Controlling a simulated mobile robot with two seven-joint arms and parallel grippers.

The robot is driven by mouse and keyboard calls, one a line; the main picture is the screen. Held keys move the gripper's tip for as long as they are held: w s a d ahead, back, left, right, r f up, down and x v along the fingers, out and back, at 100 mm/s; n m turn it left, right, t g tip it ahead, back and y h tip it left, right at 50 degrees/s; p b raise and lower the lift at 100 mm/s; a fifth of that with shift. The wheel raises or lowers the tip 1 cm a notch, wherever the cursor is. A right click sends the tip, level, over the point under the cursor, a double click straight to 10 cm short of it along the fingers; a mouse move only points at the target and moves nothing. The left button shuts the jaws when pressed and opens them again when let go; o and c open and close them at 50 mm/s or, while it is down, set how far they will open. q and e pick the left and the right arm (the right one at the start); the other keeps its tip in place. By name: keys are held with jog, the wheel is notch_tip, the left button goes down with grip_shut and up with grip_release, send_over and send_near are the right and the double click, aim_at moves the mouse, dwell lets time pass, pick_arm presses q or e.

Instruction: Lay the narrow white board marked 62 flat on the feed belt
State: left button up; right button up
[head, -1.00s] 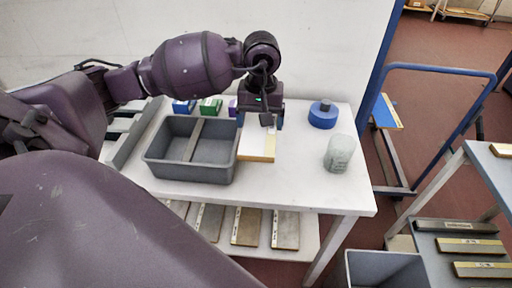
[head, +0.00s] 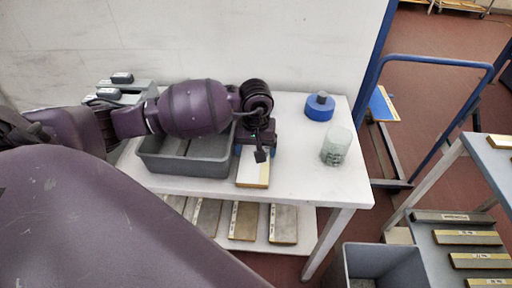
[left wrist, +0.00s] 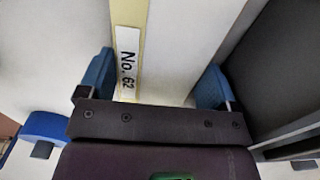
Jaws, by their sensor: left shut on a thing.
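The narrow white board (head: 254,172) has a cream-yellow edge and shows over the white table in the head view. In the left wrist view the board (left wrist: 180,45) bears a label reading "No. 62". My left gripper (head: 256,148) is shut on the board, with one blue finger on each side of it in the left wrist view (left wrist: 155,84). I cannot tell whether the board touches the table. The gripper hides its far end in the head view. I cannot make out a feed belt. My right gripper is not in view.
A grey bin (head: 160,166) stands just left of the board. A blue round object (head: 319,113) and a clear jar (head: 335,148) stand on the table (head: 305,180) to the right. Several boards lie on the shelf below. A blue-framed cart (head: 425,62) is at right.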

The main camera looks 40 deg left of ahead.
pick_arm(q)
jog(key=shift+f, duration=0.15)
jog(key=o, duration=0.8)
jog(key=shift+c, duration=0.2)
